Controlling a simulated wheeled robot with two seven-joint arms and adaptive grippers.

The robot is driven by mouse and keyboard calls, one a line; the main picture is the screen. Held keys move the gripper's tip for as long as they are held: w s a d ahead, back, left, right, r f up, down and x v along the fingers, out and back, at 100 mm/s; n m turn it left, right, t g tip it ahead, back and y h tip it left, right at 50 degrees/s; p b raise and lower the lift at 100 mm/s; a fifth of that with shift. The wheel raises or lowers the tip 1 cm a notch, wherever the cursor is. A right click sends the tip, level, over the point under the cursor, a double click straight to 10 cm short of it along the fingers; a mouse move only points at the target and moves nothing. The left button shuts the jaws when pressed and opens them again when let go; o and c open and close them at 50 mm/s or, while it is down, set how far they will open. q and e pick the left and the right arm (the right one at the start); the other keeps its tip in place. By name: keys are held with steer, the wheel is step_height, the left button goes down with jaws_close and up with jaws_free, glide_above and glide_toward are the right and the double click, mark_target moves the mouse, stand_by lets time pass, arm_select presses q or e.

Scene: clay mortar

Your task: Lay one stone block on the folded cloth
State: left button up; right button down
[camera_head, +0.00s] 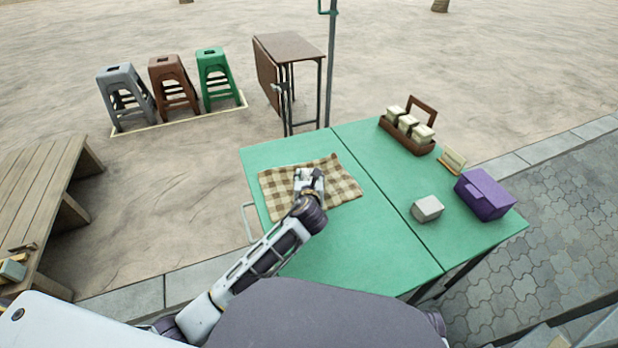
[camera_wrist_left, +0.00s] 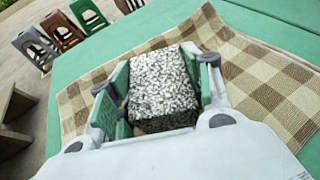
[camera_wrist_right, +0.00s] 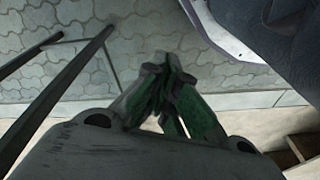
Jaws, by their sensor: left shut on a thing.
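The brown-and-cream checked cloth (camera_head: 345,190) lies flat on the green table. My left gripper (camera_head: 309,174) is over the cloth, shut on a speckled grey stone block. The block (camera_wrist_left: 162,82) shows between the green finger pads in the left wrist view, with the cloth (camera_wrist_left: 262,85) around and beneath it. I cannot tell whether the block touches the cloth. In the head view my gripper mostly hides the block. A second pale grey block (camera_head: 427,208) sits on the right half of the table. My right gripper (camera_wrist_right: 165,80) is shut and empty, away from the table, above paving.
A purple box (camera_head: 485,195), a small card stand (camera_head: 452,160) and a brown wooden caddy with several jars (camera_head: 408,140) stand along the table's right side. A green-topped post (camera_head: 330,65) rises behind the table. The table's (camera_head: 360,250) near middle is clear.

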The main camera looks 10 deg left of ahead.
arm_select(q)
steer(key=shift+f, duration=0.35)
arm_select(e)
steer(key=shift+s+d+f, duration=0.1)
steer(key=shift+s+f, duration=0.1)
steer(key=shift+f, duration=0.2)
arm_select(q)
steer(key=o, duration=1.3)
steer(key=shift+s+f, duration=0.1)
steer(key=shift+f, duration=0.05)
steer(key=shift+o, duration=0.2)
arm_select(e)
steer(key=shift+w, duration=0.25)
arm_select(q)
steer(key=shift+r, duration=0.25)
arm_select(e)
steer(key=shift+s, duration=0.25)
